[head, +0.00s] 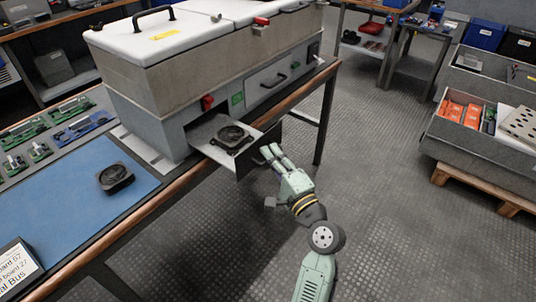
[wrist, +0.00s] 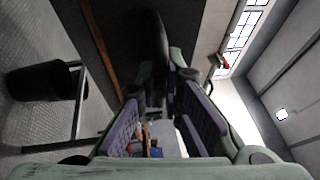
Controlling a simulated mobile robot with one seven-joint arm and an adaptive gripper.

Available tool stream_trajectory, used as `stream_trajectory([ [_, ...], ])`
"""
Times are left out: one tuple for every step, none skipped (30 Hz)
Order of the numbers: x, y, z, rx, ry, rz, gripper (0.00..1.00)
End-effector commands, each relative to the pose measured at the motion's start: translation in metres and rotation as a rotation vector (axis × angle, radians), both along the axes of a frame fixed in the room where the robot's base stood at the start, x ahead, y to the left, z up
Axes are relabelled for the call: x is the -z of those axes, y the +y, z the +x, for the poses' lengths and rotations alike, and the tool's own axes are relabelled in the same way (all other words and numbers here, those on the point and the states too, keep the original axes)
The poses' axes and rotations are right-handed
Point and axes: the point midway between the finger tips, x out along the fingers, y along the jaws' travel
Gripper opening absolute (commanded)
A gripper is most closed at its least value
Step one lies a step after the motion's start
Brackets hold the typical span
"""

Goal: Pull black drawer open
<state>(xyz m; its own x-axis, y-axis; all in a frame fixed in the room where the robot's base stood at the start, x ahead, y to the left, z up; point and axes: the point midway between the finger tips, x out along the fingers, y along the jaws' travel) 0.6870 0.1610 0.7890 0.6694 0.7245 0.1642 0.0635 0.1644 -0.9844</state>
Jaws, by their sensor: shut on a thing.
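The black drawer (head: 258,152) is pulled out of the front of the large grey-and-white machine (head: 190,75). Its light tray (head: 205,130) shows, with a black fan (head: 232,137) lying inside. My gripper (head: 270,152) is at the outer face of the drawer front, shut on the drawer's handle; the fingers hide the handle in the head view. In the wrist view, a dark bar, the drawer handle (wrist: 160,48), stands between the purple-padded fingers of my gripper (wrist: 160,85), in front of a dark surface.
A second black fan (head: 116,178) lies on the blue mat (head: 75,205) at left, near green circuit boards (head: 40,152). A table leg (head: 326,120) stands right of the drawer. A grey crate (head: 480,140) on a pallet is at far right. The floor between is clear.

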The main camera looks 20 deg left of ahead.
Motion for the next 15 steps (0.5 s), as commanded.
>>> stream_trajectory([
  [0.0006, -0.0006, -0.0006, -0.001, 0.002, 0.001, 0.00],
  [0.0006, -0.0009, -0.0006, -0.001, 0.002, 0.001, 0.00],
  [0.0005, -0.0011, -0.0008, -0.001, 0.002, 0.001, 0.00],
  [0.0005, -0.0013, -0.0008, -0.001, 0.002, 0.001, 0.00],
  [0.0005, -0.0013, -0.0008, -0.001, 0.002, 0.001, 0.00],
  [0.0004, -0.0013, -0.0008, -0.001, 0.002, 0.001, 0.00],
  [0.0004, -0.0013, -0.0008, -0.001, 0.002, 0.001, 0.00],
  [0.0004, -0.0013, -0.0008, -0.001, 0.002, 0.001, 0.00],
  [0.0004, -0.0013, -0.0008, -0.001, 0.002, 0.001, 0.00],
  [0.0003, -0.0012, -0.0007, -0.001, 0.002, 0.001, 0.00],
  [0.0003, -0.0012, -0.0007, -0.001, 0.002, 0.001, 0.00],
  [0.0004, -0.0012, -0.0007, -0.001, 0.002, 0.001, 0.00],
  [0.0004, -0.0012, -0.0007, -0.001, 0.002, 0.001, 0.08],
  [0.0004, -0.0010, -0.0007, -0.001, 0.002, 0.001, 0.10],
  [0.0004, -0.0011, -0.0006, -0.001, 0.002, 0.001, 0.13],
])
